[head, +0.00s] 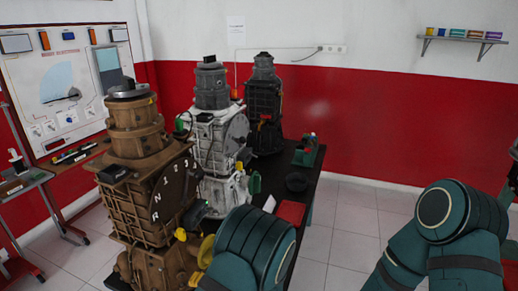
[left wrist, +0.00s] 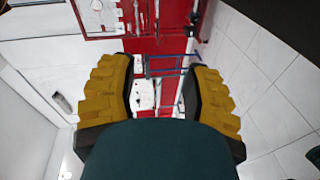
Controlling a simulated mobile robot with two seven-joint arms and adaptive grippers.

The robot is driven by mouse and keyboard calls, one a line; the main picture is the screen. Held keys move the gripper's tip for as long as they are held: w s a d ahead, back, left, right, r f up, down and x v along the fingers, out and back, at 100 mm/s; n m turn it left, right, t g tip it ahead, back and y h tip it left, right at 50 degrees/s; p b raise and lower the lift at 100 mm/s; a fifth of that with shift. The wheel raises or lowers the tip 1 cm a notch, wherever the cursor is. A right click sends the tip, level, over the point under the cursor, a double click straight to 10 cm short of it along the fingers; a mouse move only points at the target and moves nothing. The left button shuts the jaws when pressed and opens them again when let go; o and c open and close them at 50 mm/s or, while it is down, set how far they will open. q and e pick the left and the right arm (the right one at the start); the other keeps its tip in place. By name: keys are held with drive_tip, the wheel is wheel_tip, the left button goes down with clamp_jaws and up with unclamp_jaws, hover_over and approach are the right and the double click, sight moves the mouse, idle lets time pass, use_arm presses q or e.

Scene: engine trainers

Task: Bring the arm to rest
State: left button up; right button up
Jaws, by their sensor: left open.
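My left gripper (left wrist: 160,72) shows in the left wrist view as two thick yellow finger pads spread wide apart. Nothing is held between them; the wall and furniture show through the gap, some way off. In the head view, my left arm's dark teal link (head: 250,248) is at the bottom middle, in front of the bench and beside the brown engine (head: 150,190). Yellow parts show at the link's left edge, but I cannot tell there which belong to the gripper. My right arm's teal link (head: 445,225) is at the lower right; its gripper is not in view.
A grey-white engine (head: 213,130) and a dark engine (head: 263,105) stand behind the brown one on a black bench (head: 275,175). A green device (head: 306,150) stands at the bench's far right. A whiteboard (head: 70,80) is left. Tiled floor (head: 350,210) between my arms is clear.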

use_arm(q)
drive_tip(key=s+a+f+n+g+h+b, duration=0.1)
drive_tip(key=s+f+n+g+h, duration=0.25)
drive_tip(key=f+n, duration=0.2)
drive_tip(key=s+a+f+n+g+h, duration=0.1)
drive_tip(key=s+f+n+g+h, duration=0.3)
drive_tip(key=f, duration=0.3)
drive_tip(key=s+d+f+n+g+h+b, duration=0.1)
drive_tip(key=s+d+f+n+h, duration=0.25)
drive_tip(key=n, duration=0.25)
drive_tip(key=s+d+f+n+h+b, duration=0.1)
drive_tip(key=s+d+f+n+h, duration=0.15)
drive_tip(key=s+n, duration=0.3)
drive_tip(key=w+n+t+h, duration=0.1)
drive_tip(key=n+t+h, duration=0.1)
drive_tip(key=n, duration=0.5)
drive_tip(key=w+d+r+n+t+h+b, duration=0.1)
drive_tip(key=w+n+t+h, duration=0.1)
drive_tip(key=n, duration=0.5)
drive_tip(key=w+d+n+t+h+b, duration=0.1)
drive_tip(key=n+t+h, duration=0.1)
drive_tip(key=n, duration=0.5)
drive_tip(key=shift+w+r+t, duration=0.15)
drive_tip(key=shift+w+t, duration=0.1)
drive_tip(key=shift+w, duration=0.15)
use_arm(e)
wheel_tip(320, 180, down, 6)
drive_tip(key=shift+w+a, duration=0.2)
drive_tip(key=shift+w, duration=0.15)
